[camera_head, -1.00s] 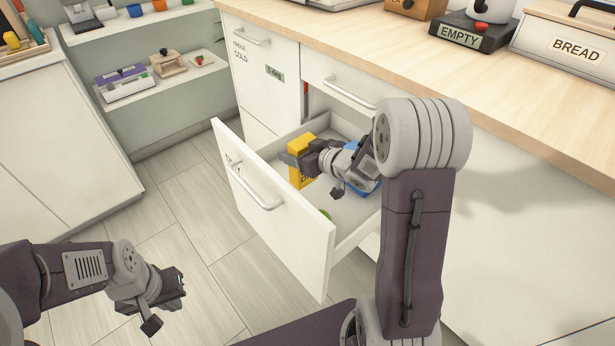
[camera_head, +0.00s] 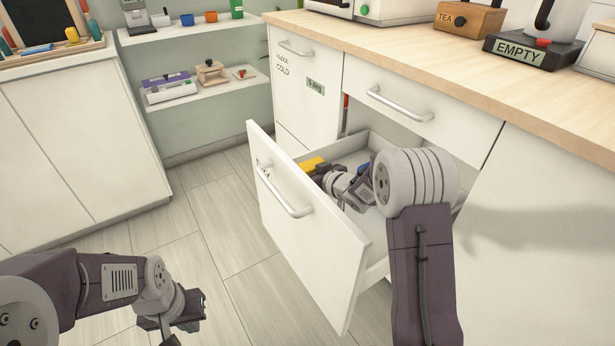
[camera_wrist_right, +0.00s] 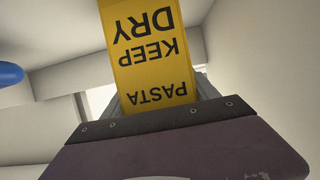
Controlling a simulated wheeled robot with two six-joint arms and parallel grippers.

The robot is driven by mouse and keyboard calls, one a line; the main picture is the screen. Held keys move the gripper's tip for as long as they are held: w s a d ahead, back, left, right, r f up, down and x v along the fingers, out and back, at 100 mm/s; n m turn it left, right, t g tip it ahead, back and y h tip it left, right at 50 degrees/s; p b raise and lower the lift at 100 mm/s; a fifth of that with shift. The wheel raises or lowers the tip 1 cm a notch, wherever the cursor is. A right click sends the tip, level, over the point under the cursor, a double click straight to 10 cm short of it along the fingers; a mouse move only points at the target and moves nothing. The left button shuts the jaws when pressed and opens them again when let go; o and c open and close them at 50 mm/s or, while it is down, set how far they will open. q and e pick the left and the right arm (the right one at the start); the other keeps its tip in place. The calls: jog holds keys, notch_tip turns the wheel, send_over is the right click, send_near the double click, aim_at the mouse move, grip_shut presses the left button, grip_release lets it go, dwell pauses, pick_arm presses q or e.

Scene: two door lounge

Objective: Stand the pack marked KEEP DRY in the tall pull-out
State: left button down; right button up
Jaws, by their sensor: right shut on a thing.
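The yellow pack (camera_head: 313,163) shows only its top above the front of the open pull-out (camera_head: 300,225). In the right wrist view the pack (camera_wrist_right: 150,55) reads PASTA KEEP DRY, upside down in the picture. My right gripper (camera_head: 324,174) is shut on the pack, inside the pull-out. The front panel hides the pack's lower part, so I cannot tell whether it touches the floor of the pull-out. My left gripper (camera_head: 190,308) hangs over the floor at lower left, with no thing seen in it; its jaw opening is unclear.
A blue thing (camera_head: 364,166) is in the pull-out beside my right wrist; it also shows in the wrist view (camera_wrist_right: 10,73). A shut drawer (camera_head: 420,100) is above. Floor to the left is clear.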

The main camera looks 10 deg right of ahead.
jog(key=o, duration=1.9)
jog(key=shift+c, duration=0.2)
jog(key=p+v, duration=0.5)
jog(key=v, duration=0.7)
